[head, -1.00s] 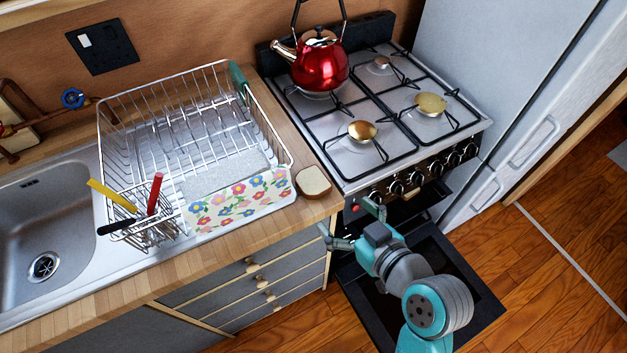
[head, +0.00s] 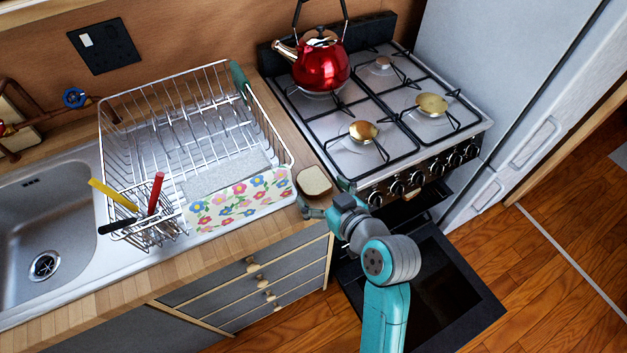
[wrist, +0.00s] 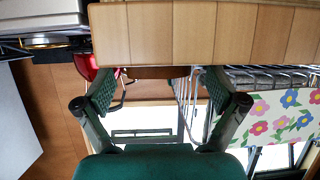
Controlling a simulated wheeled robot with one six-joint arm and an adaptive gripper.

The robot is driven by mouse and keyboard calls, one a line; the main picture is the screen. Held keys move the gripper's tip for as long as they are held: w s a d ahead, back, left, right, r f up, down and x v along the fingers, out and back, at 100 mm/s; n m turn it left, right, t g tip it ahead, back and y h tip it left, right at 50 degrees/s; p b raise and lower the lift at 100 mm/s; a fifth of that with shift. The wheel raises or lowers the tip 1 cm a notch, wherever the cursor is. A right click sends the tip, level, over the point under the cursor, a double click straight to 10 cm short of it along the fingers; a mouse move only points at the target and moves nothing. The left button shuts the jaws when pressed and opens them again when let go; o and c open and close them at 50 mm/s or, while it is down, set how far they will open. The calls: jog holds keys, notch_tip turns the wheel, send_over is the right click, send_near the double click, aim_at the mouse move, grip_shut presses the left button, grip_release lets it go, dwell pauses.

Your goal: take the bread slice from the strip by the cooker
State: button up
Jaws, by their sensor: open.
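The bread slice (head: 313,181), pale with a brown crust, lies flat on the narrow wooden counter strip (head: 287,128) between the dish rack and the cooker (head: 345,160). My gripper (head: 325,195) is open at the strip's front edge, close in front of the slice, with one finger toward each side of it. In the wrist view, which is upside down, the open fingers of my gripper (wrist: 167,100) flank a thin brown edge, seemingly the slice's crust (wrist: 160,73), beyond the counter front (wrist: 190,35). I cannot tell whether the fingers touch it.
The wire dish rack (head: 190,110) with a flowered cloth (head: 238,198) stands close left of the slice. A red kettle (head: 321,66) sits on the cooker's back left burner. The open oven door (head: 450,285) lies low beneath my arm. Drawers (head: 262,283) are below the counter.

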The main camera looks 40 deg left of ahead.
jog(key=c, duration=1.1)
jog(key=shift+r, duration=0.1)
